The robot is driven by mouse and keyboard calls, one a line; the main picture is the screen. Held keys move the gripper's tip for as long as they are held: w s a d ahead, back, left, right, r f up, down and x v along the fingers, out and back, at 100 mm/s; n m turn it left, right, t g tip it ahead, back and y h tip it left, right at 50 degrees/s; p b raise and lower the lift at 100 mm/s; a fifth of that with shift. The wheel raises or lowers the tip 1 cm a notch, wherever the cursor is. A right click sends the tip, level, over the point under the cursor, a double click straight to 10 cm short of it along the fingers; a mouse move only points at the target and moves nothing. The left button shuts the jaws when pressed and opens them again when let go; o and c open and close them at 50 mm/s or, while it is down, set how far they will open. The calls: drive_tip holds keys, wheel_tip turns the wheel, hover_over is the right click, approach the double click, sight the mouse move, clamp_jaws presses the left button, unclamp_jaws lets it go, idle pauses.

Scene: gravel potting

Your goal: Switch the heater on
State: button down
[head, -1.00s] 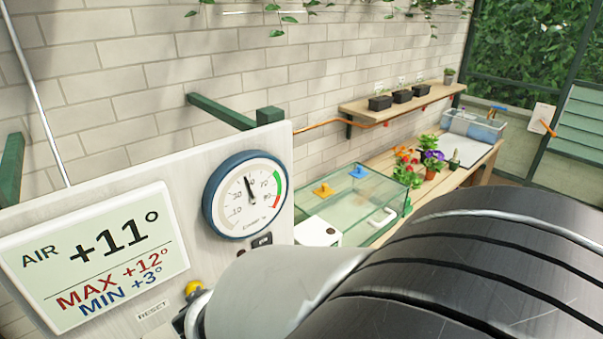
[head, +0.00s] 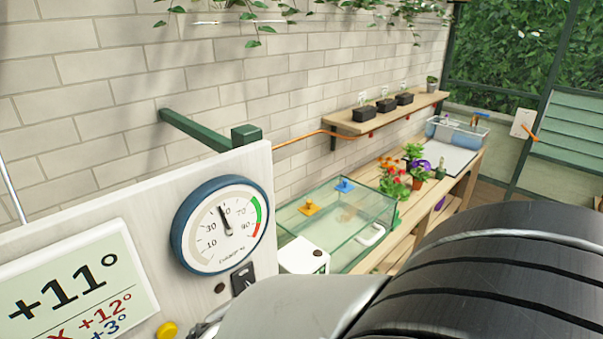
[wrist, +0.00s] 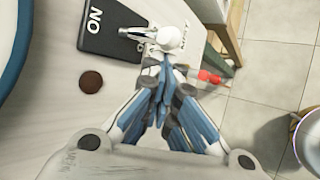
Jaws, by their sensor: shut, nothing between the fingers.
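A black switch plate (wrist: 112,28) marked ON at one end is on the pale board in the wrist view. A metal toggle lever (wrist: 136,33) with a white ball tip (wrist: 170,39) sticks out from it. My gripper (wrist: 163,75) is shut and empty, with its fingertips close to the ball tip. I cannot tell whether they touch it. More lettering beside the ball is partly hidden by the fingers. In the head view the top of the switch plate (head: 242,277) shows below the round dial, and my arm hides the lever and gripper. I cannot identify the heater itself.
The board (head: 140,190) carries a round dial (head: 218,226), a temperature display (head: 75,285) and a yellow knob (head: 167,330). A glass tank (head: 340,212) and a bench with flowers stand beyond. Tiled floor (wrist: 260,75) is open below the board.

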drive_tip(key=shift+r+p, duration=0.1)
drive_tip(key=shift+p, duration=0.3)
drive_tip(key=shift+p, duration=0.7)
